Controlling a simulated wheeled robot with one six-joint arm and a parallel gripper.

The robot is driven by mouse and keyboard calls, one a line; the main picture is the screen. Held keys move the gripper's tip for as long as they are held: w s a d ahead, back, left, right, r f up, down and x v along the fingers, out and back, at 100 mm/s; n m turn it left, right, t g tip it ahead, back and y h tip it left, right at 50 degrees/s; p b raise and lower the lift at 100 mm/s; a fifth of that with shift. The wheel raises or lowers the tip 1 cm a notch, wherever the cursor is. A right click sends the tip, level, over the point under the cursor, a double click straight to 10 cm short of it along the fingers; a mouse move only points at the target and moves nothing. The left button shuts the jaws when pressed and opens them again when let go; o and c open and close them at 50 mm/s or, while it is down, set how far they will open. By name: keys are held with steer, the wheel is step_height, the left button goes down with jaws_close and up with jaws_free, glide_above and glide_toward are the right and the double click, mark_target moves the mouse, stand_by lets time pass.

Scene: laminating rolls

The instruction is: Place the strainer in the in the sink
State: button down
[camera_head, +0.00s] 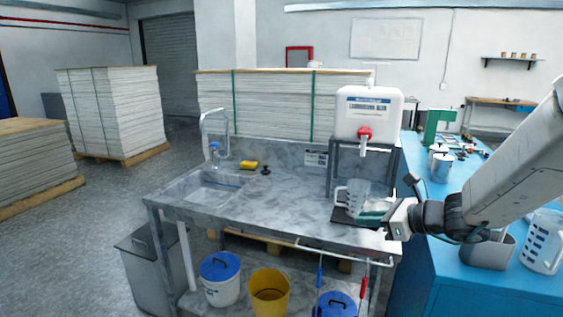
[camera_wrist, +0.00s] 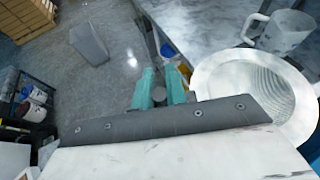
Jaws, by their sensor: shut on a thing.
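The strainer (camera_wrist: 225,80), a pale round bowl with a wide rim and a ribbed inside, lies beside my gripper's fingers in the wrist view. In the head view the strainer (camera_head: 378,205) shows as a small pale shape at the worktop's right end. My gripper (camera_wrist: 160,88) has teal fingertips and is shut on the strainer; the exact contact is partly hidden. In the head view my gripper (camera_head: 371,216) is at the worktop's front right, near a black mat. The sink (camera_head: 208,190) is a basin at the worktop's left, and looks empty.
A clear measuring jug (camera_head: 357,194) stands close to the strainer, below a white water container (camera_head: 368,112) on a stand. A tap (camera_head: 216,125) rises behind the sink. A yellow sponge (camera_head: 248,165) lies near it. The worktop (camera_head: 285,205) between is clear.

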steer(key=w+d+f+m+t+h, duration=0.1)
steer(key=w, duration=0.1)
steer(key=w+d+f+m+t+h, duration=0.1)
steer(key=w+d+m, duration=0.1)
steer(key=w+d+f+m+t+h, duration=0.1)
steer(key=w+h, duration=0.1)
steer(key=shift+w+d+f, duration=0.2)
steer(key=shift+w+d, duration=0.1)
steer(key=shift+d, duration=0.05)
steer(key=f, duration=0.1)
steer(key=w+f+m+h, duration=0.1)
steer(key=f, duration=0.1)
steer(key=w+f+m+h, duration=0.1)
steer(key=f, duration=0.1)
steer(key=shift+d+f+t, duration=0.1)
steer(key=shift+d+t, duration=0.3)
